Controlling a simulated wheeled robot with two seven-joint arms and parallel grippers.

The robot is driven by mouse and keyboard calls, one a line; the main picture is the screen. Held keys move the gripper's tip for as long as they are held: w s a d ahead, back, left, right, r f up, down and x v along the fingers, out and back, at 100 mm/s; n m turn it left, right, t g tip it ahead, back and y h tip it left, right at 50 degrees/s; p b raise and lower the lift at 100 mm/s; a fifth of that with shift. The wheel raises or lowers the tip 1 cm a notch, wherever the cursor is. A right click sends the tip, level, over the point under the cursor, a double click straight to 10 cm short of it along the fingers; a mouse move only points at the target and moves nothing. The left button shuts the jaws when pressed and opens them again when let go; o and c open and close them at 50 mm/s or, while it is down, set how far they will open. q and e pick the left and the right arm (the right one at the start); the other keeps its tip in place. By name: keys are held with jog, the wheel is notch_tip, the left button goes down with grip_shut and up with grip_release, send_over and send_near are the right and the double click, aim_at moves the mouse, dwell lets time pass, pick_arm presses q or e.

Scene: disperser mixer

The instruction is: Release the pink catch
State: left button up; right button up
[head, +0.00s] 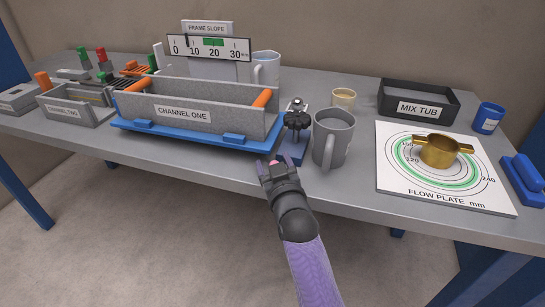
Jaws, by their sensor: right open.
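A small pink piece (274,162), likely the pink catch, shows at the front edge of the table, right at the tips of my right gripper (276,168). Most of it is hidden by the gripper, so its shape and whether the fingers touch it cannot be told. My right gripper is open, its arm coming up from the bottom of the view. The grey trough labelled CHANNEL ONE (200,114) sits in a blue frame (155,131) just left of and behind the gripper. My left gripper is not in view.
A black knob on a blue stand (291,150) and a large grey mug (330,140) stand close to the right gripper. A brass ring (438,151) sits on the white flow plate (400,175). The MIX TUB (418,106) is behind. CHANNEL TWO (62,112) is at left.

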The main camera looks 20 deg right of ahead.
jog(key=shift+s+r, duration=0.1)
jog(key=shift+s, duration=0.15)
jog(key=shift+c, duration=0.7)
grip_shut()
jog(key=shift+d+r+n+y+p, duration=0.1)
jog(key=shift+r+n+y+p, duration=0.2)
jog(key=shift+y+p, duration=0.25)
jog(key=shift+d+f+n+y+p, duration=0.15)
jog(key=shift+n+y+p, duration=0.2)
jog(key=shift+n+y, duration=0.2)
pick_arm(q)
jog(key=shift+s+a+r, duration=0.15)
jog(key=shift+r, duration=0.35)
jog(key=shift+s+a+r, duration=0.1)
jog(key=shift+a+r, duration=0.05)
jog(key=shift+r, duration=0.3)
pick_arm(e)
jog(key=shift+f+y, duration=0.15)
jog(key=shift+y, duration=0.15)
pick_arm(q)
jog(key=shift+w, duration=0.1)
